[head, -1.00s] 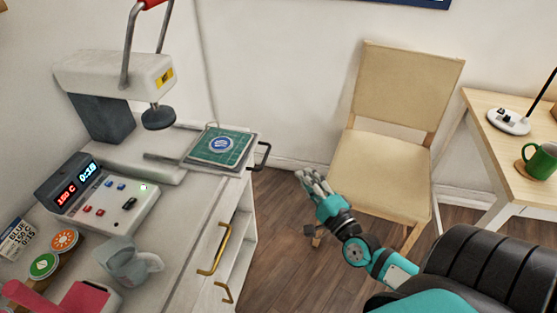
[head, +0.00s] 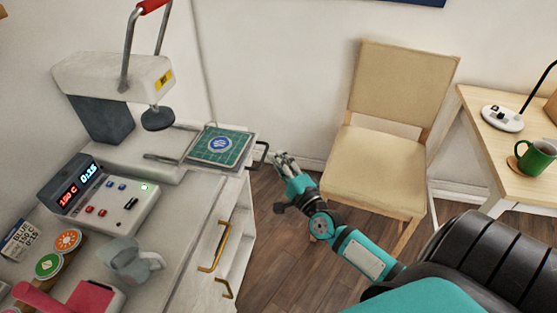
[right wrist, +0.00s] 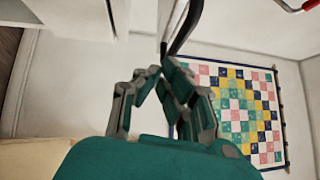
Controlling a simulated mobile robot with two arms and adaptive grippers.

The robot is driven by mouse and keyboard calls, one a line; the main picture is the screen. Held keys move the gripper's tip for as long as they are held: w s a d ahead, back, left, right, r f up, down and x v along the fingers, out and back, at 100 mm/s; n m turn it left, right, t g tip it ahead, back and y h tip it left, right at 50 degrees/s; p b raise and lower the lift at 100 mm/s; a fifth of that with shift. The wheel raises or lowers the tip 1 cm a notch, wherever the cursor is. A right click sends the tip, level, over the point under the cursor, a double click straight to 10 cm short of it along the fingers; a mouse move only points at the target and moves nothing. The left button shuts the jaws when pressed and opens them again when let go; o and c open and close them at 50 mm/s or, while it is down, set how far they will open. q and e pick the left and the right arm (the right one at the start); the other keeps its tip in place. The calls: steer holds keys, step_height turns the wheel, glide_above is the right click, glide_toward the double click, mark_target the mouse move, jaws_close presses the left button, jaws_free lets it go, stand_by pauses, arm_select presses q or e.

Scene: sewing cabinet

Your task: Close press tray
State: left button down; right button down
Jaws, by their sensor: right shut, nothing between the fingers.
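The press tray (head: 246,159) is pulled out at the right of the heat press (head: 115,85). A green mat (head: 205,157) with a round blue and white patch (head: 219,144) lies on it. The tray's dark handle (head: 263,155) sticks out on its right side. My right gripper (head: 282,158) is shut and empty, just right of the handle. In the right wrist view the gripper fingers (right wrist: 160,75) are together, close to the dark handle bar (right wrist: 182,30). I cannot tell whether they touch it. My left gripper is not in view.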

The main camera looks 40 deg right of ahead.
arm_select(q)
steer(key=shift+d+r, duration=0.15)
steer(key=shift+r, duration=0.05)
arm_select(e)
steer(key=w+a, duration=0.3)
steer(key=w, duration=0.1)
steer(key=w+a, duration=0.4)
steer(key=w, duration=0.1)
steer(key=w+a, duration=0.4)
steer(key=shift+w+a+r, duration=0.1)
steer(key=shift+w+a, duration=0.05)
steer(key=shift+a, duration=0.05)
